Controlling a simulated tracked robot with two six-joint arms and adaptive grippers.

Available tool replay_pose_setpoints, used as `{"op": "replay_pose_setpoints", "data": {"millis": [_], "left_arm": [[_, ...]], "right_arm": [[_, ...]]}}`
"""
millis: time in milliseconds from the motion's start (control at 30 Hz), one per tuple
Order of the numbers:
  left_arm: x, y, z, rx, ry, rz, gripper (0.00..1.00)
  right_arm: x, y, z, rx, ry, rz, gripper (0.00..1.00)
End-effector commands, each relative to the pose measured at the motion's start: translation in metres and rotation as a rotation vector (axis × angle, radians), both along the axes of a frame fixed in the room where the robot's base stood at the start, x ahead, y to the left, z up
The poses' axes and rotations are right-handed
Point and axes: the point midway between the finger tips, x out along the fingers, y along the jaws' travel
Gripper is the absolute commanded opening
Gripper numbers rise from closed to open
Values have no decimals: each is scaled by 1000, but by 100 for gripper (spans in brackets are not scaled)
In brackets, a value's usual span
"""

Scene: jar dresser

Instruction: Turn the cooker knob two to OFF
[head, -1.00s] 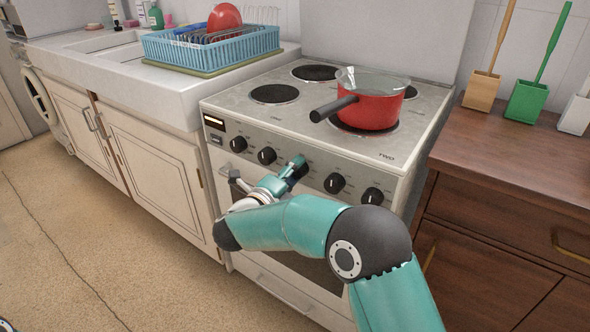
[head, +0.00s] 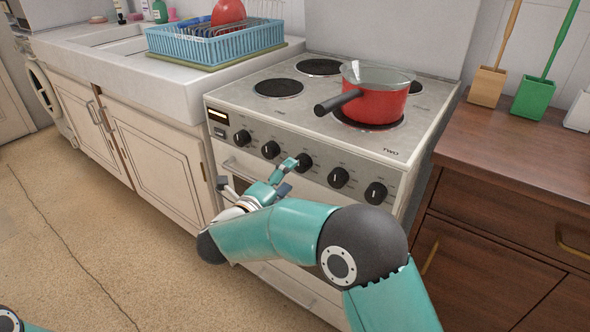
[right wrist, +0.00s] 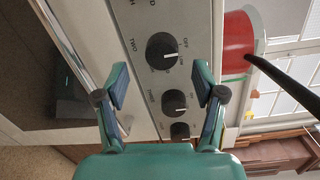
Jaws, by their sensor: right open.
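The cooker's front panel carries several black knobs. Knob two (head: 303,162) is the middle one in the head view. In the right wrist view knob two (right wrist: 160,47) has the word TWO beside it and OFF at its upper right; its white mark points right, and I cannot tell if it lines up exactly with OFF. My right gripper (head: 284,175) is open and empty just in front of and below knob two. In the right wrist view, the right gripper (right wrist: 162,88) shows its fingers spread, with the knobs beyond. My left gripper is not in view.
A red saucepan (head: 381,105) stands on the front right burner, its black handle pointing left. The fourth knob (head: 339,177) is right of knob two. An oven handle (head: 230,166) juts out below the panel. A wooden dresser (head: 500,163) adjoins the right; the floor at left is clear.

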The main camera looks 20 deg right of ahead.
Motion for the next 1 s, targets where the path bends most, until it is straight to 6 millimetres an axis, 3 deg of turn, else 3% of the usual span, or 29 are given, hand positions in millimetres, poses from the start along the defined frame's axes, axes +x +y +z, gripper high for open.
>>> {"op": "replay_pose_setpoints", "data": {"millis": [200,400,1000], "left_arm": [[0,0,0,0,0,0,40],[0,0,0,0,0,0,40],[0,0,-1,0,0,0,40]], "right_arm": [[-29,34,1,-2,1,4,69],[-44,50,2,-1,0,2,69],[-45,51,-2,-9,12,10,69]]}}
